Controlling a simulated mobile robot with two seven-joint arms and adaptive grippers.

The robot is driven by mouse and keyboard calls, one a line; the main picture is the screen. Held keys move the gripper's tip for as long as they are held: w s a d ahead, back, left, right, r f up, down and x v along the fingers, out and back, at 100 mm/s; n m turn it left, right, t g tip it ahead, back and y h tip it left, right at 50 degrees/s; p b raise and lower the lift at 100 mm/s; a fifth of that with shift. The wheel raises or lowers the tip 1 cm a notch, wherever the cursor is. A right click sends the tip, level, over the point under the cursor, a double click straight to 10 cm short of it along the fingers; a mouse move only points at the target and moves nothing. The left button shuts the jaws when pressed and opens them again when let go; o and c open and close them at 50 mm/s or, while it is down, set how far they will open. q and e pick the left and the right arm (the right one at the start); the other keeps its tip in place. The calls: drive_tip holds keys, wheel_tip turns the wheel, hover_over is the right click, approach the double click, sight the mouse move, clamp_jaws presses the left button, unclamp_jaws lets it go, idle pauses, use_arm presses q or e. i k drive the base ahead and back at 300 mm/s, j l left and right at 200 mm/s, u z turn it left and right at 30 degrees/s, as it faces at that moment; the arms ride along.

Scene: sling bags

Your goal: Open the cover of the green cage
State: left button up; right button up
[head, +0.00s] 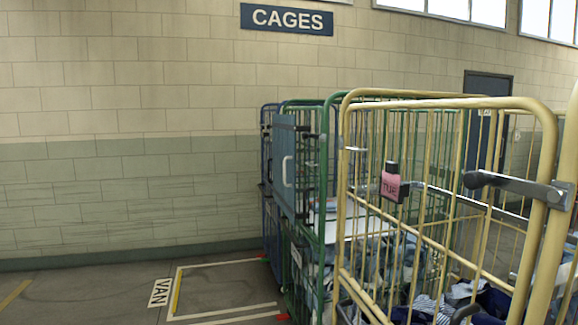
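The green cage (325,190) stands against the wall behind a yellow cage, which hides much of its right part. A flat blue-grey panel (284,185) with a pale upright handle (287,171) is at its left side, in the upper half; it looks like the cover and appears upright and closed. Small dark fittings show along the panel's right edge. Pale and dark cloth shows behind the green bars. Neither of my grippers is in view.
The yellow cage (345,200) fills the right foreground, with a pink tag (390,185), a grey latch bar (520,188) and bags inside. A blue cage (266,210) stands behind. Floor at left is open, with a marked bay (225,290) and a "VAN" label (160,292).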

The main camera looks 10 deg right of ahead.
sight(284, 128)
drive_tip(key=i+j+z, duration=0.1)
drive_tip(key=i, duration=0.4)
drive_tip(key=i+j+z, duration=0.1)
drive_tip(key=i, duration=0.35)
drive_tip(key=i+j+z, duration=0.1)
drive_tip(key=i+j, duration=0.25)
drive_tip(key=i, duration=0.15)
